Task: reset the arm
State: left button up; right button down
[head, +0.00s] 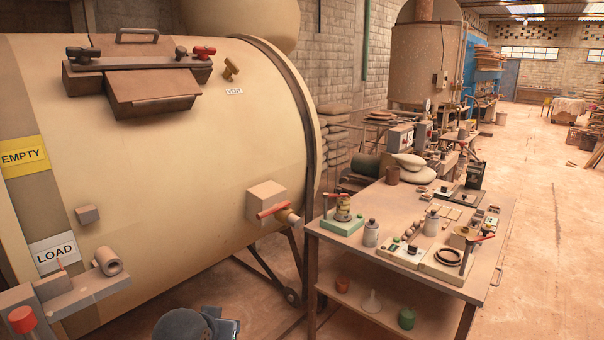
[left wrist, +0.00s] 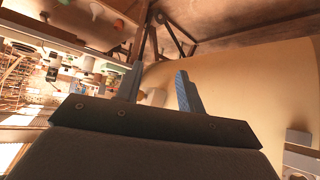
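My left gripper (left wrist: 160,78) shows in the left wrist view with its two fingers, bluish at the right one, spread apart. Nothing is held between them; the side of the cream tank and its small valve block lie beyond the gap. In the head view, a dark rounded part and a blue piece, apparently of my left arm, show at the bottom edge, in front of the tank (head: 160,200). The fingertips cannot be made out there. My right gripper is in neither view.
A workbench (head: 345,262) with jars, small tools and a red-handled press stands right of the tank. A red-handled valve (head: 272,210) juts from the tank. A grey bracket (head: 80,292) sits at lower left. Open floor (head: 550,250) lies at right.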

pick_arm(q)
jog(key=s+d+f+g, duration=0.1)
jog(key=s+f+g, duration=0.6)
jog(key=s+f, duration=2)
jog(key=s, duration=0.4)
jog(key=shift+g, duration=0.4)
jog(key=shift+d, duration=0.1)
